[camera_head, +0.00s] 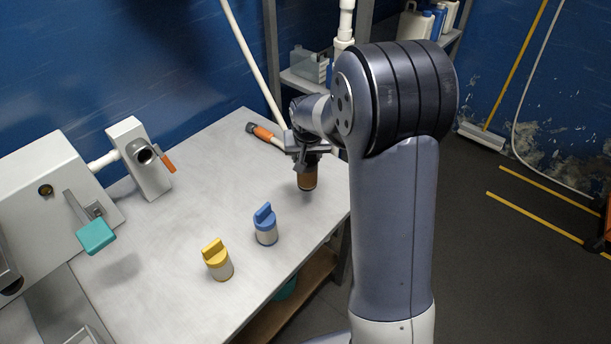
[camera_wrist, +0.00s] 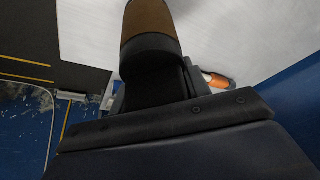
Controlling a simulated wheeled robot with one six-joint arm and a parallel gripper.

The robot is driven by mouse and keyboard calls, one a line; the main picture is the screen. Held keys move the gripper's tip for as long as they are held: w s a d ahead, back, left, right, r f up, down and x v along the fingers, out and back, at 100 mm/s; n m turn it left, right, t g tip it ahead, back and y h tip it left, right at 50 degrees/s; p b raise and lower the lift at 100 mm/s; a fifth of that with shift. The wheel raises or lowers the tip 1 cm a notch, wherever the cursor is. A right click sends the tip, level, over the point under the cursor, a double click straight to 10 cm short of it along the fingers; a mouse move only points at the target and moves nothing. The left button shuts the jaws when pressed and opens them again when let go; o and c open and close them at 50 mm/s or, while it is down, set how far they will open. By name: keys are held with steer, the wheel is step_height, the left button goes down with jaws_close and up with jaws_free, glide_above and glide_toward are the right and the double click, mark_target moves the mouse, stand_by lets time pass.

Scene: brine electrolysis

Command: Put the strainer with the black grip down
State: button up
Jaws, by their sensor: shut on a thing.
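The strainer with the black grip shows in the head view as a brown cylinder (camera_head: 307,179) hanging below my gripper (camera_head: 308,160). In the wrist view its brown body (camera_wrist: 148,20) and black upper part (camera_wrist: 150,50) point away from the wrist. My gripper (camera_wrist: 155,88) is shut on its black grip, which the jaws partly hide. The strainer is roughly upright over the right part of the grey table (camera_head: 190,215), close to the surface. I cannot tell whether its lower end touches.
A blue-topped strainer (camera_head: 265,226) and a yellow-topped one (camera_head: 217,260) stand nearer the front edge. An orange-and-black tool (camera_head: 262,133) lies at the back. A grey machine with a teal handle (camera_head: 96,236) is at left. The table's middle is clear.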

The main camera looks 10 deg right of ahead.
mark_target(307, 160)
steer(key=shift+f, duration=2.95)
steer(key=shift+f, duration=0.2)
steer(key=o, duration=1.1)
steer(key=shift+r, duration=0.1)
steer(key=shift+r, duration=0.1)
steer(key=shift+s+r, duration=0.1)
steer(key=shift+r, duration=0.2)
steer(key=v, duration=1.1)
steer(key=shift+r, duration=0.2)
steer(key=shift+f, duration=0.1)
